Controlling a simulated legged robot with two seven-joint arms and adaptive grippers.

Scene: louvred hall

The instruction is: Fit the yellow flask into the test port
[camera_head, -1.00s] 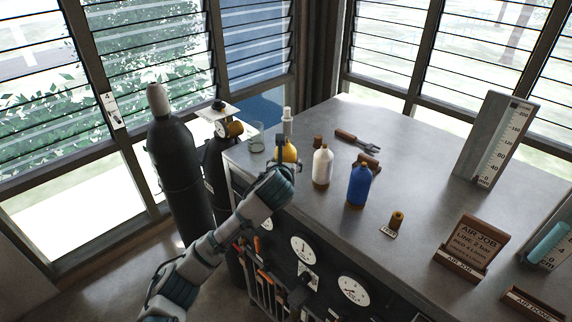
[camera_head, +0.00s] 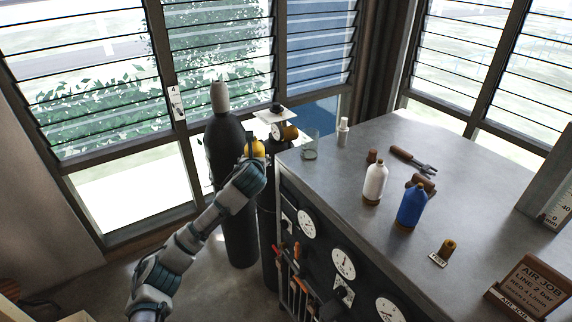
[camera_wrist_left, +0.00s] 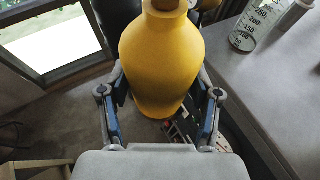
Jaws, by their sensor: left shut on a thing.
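The yellow flask (camera_head: 257,148) is held upright off the left edge of the bench, in front of a dark gas cylinder. In the left wrist view the yellow flask (camera_wrist_left: 162,55) fills the space between the fingers, its brown top cut off by the upper edge. My left gripper (camera_head: 254,160) is shut on its body; the gripper also shows in the left wrist view (camera_wrist_left: 162,97). My right gripper is out of view.
The grey bench (camera_head: 335,200) holds a white bottle (camera_head: 375,184), a blue bottle (camera_head: 411,206), a wrench (camera_head: 412,160), a glass beaker (camera_head: 310,148) and a sign (camera_head: 532,286). The dark cylinder (camera_head: 228,150) and a gauge (camera_head: 280,131) stand left. Floor lies below the flask.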

